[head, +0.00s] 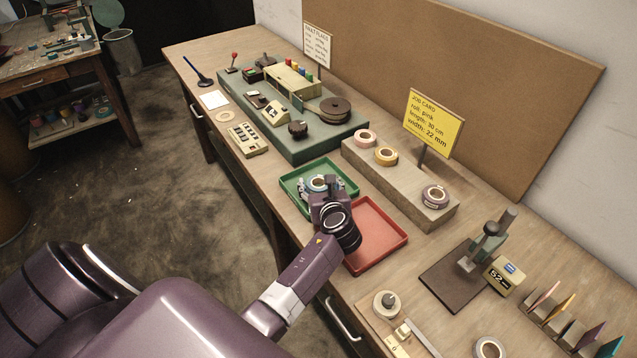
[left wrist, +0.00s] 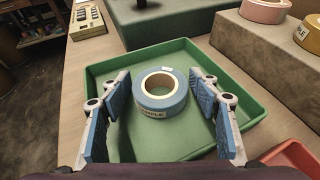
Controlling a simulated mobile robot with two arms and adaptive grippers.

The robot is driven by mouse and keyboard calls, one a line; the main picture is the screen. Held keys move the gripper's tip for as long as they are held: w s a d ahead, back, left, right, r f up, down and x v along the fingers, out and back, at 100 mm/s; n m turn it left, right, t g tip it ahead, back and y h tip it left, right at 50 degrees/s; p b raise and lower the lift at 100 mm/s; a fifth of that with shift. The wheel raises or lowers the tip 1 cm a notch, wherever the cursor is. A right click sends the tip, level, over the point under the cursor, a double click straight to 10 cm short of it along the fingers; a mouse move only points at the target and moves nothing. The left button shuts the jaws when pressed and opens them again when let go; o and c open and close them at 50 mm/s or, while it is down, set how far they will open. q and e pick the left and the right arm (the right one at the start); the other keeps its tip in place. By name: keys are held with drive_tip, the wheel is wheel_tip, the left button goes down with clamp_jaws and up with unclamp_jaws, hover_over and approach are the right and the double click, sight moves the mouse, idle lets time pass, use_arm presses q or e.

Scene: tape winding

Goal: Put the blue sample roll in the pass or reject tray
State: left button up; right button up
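The blue sample roll (left wrist: 162,104) lies flat on the floor of the green tray (left wrist: 120,66), as the left wrist view shows. In the head view the green tray (head: 347,176) is at the middle of the bench, and the roll is partly hidden by my gripper. My left gripper (left wrist: 160,112) is open over the tray, its blue-padded fingers on either side of the roll with gaps on both sides. The red tray (head: 387,236) sits right beside the green tray and is empty where it shows. My right gripper is not in view.
A stone-coloured riser (head: 408,186) with pink, yellow and mauve rolls stands behind the trays. The yellow job card (head: 433,124) is behind it. The green machine base (head: 325,143) is to the left, and a gauge stand (head: 485,245) to the right.

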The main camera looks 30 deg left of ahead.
use_arm(q)
drive_tip(key=shift+o, duration=0.3)
drive_tip(key=shift+r, duration=0.15)
drive_tip(key=v, duration=1.2)
